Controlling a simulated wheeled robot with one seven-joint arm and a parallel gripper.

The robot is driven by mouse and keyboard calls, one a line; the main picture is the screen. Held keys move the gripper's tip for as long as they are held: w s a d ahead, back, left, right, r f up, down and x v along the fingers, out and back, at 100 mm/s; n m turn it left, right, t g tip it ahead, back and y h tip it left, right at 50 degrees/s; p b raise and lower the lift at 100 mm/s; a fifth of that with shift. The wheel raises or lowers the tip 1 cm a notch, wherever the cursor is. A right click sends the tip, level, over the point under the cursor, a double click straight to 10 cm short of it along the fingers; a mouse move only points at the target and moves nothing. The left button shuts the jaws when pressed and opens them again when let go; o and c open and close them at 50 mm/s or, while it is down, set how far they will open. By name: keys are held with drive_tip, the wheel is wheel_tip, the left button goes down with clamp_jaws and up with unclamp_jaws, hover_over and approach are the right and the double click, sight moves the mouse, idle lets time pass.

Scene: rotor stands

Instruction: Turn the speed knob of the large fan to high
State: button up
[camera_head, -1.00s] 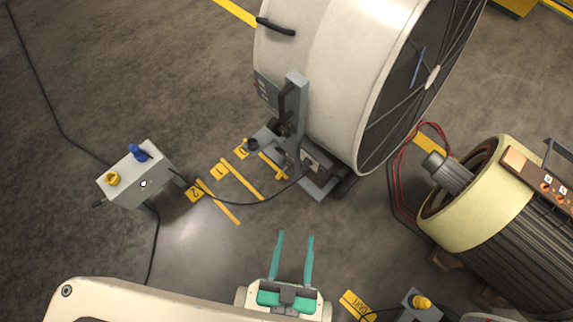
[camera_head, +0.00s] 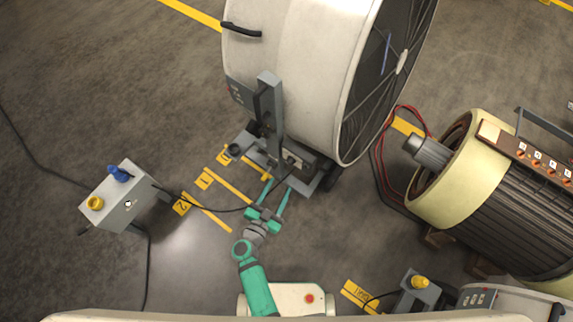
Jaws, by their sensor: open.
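The large fan (camera_head: 312,60) is a white drum with a dark grille on its right face, on a grey stand (camera_head: 270,115). A grey panel (camera_head: 240,95) with small marks is on the drum's left side. A small box with a pale face (camera_head: 293,160) sits low at the stand. I cannot make out for certain which part is the speed knob, or its setting. My gripper (camera_head: 275,193) has green fingers, spread and empty, pointing at the foot of the stand just in front of this box. I cannot tell whether they touch anything.
A grey box (camera_head: 125,205) with a blue and a yellow knob stands left, with cables. Yellow floor marks (camera_head: 205,180) numbered 0, 1 and 2 lie by the stand. A large motor (camera_head: 480,185) is at right. A smaller box with a yellow knob (camera_head: 420,283) is at lower right.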

sight(288, 164)
drive_tip(key=w+a+f+g+h, duration=0.1)
drive_tip(key=w+a+f+g, duration=0.1)
drive_tip(key=w+f+g, duration=0.4)
drive_tip(key=w+d+f, duration=0.1)
drive_tip(key=w+f, duration=0.1)
drive_tip(key=w, duration=0.1)
drive_tip(key=w+d+f+t, duration=0.1)
drive_tip(key=w+d+f, duration=0.1)
drive_tip(key=w, duration=0.1)
drive_tip(key=w+d+f+t, duration=0.1)
drive_tip(key=w+d+f, duration=0.1)
drive_tip(key=w, duration=0.1)
drive_tip(key=shift+w+d+f, duration=0.15)
drive_tip(key=shift+d, duration=0.05)
drive_tip(key=shift+c, duration=0.3)
drive_tip(key=c, duration=1)
